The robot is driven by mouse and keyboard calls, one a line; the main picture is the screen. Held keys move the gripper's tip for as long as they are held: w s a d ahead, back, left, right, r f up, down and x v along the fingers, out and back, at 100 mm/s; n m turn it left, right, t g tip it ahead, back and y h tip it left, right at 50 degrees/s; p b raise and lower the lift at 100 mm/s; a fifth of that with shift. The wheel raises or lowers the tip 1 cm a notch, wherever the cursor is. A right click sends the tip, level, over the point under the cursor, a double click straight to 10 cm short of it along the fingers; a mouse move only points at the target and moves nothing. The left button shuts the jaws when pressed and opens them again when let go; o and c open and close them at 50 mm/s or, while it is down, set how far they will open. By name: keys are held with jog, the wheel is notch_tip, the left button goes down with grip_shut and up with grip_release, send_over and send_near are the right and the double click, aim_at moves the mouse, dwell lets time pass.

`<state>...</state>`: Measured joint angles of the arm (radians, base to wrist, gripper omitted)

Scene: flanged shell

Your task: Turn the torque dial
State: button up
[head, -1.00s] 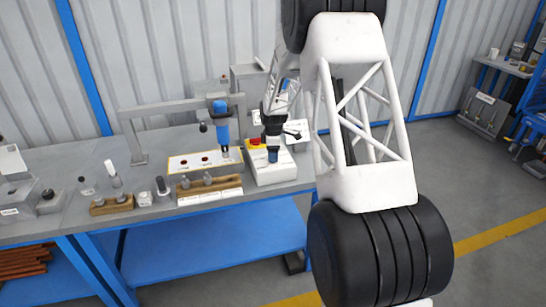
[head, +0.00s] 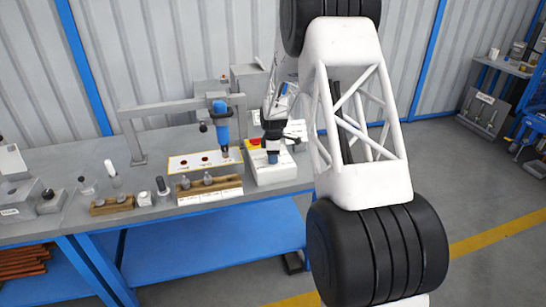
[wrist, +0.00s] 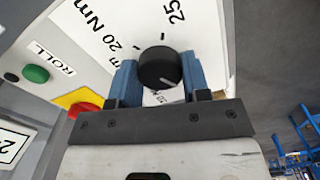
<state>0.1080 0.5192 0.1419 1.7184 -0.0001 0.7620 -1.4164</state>
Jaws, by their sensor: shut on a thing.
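The torque dial (wrist: 160,68) is a round black knob with a pale pointer mark, on a white panel (wrist: 118,30) printed "20 Nm" and "25". In the wrist view my gripper (wrist: 160,76) has its two blue fingers on either side of the dial, shut on it. In the head view my gripper (head: 272,156) is small, over the white control box (head: 270,175) on the bench. The dial itself is hidden there by the gripper.
A green button (wrist: 36,74) marked ROLL and a red button on yellow (wrist: 82,108) lie left of the dial. A blue tool (head: 221,122) hangs from a grey frame (head: 128,115) beside the box. Wooden blocks (head: 183,193) with small parts stand further left.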

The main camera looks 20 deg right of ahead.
jog(key=shift+m, duration=0.4)
jog(key=m, duration=1.7)
jog(key=shift+m, duration=0.3)
jog(key=m, duration=0.5)
jog(key=shift+m, duration=0.3)
jog(key=o, duration=0.9)
jog(key=shift+o, duration=0.2)
